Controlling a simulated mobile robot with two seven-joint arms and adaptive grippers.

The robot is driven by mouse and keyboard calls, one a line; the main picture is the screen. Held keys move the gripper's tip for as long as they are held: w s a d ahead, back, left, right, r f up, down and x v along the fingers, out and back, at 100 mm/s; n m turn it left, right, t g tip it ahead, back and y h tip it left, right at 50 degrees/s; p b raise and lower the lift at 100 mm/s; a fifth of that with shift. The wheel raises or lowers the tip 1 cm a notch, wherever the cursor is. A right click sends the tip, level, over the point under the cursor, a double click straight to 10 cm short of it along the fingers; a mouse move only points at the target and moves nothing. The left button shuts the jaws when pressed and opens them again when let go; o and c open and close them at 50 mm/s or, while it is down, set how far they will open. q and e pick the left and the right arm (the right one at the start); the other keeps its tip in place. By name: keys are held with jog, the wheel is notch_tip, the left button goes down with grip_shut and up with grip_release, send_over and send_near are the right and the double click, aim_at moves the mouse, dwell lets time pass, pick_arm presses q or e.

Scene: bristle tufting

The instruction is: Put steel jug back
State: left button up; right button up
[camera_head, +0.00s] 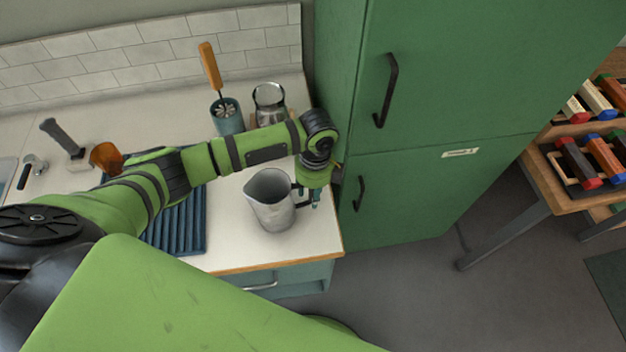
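The steel jug (269,204) is a grey metal pitcher. It stands upright, or very nearly so, at the right end of the white counter, near the front edge. Its handle is on its right side. My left gripper (308,198) points down at the handle, to the right of the jug and close against the green cabinet. The fingers show at the handle, but whether they are closed on it is too small to tell. My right gripper is not in view.
A blue ribbed mat (182,229) lies left of the jug, partly under my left arm. Behind the arm stand a glass carafe (269,97) and a blue cup (227,116) with a wooden-handled brush. A tall green cabinet (410,120) borders the counter on the right.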

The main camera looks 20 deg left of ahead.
pick_arm(q)
notch_tip(320, 180, up, 12)
jog(key=b, duration=0.2)
jog(key=shift+w+d+b, duration=0.15)
jog(key=shift+w+b, duration=0.15)
jog(key=shift+w, duration=0.05)
jog(key=shift+f, duration=0.1)
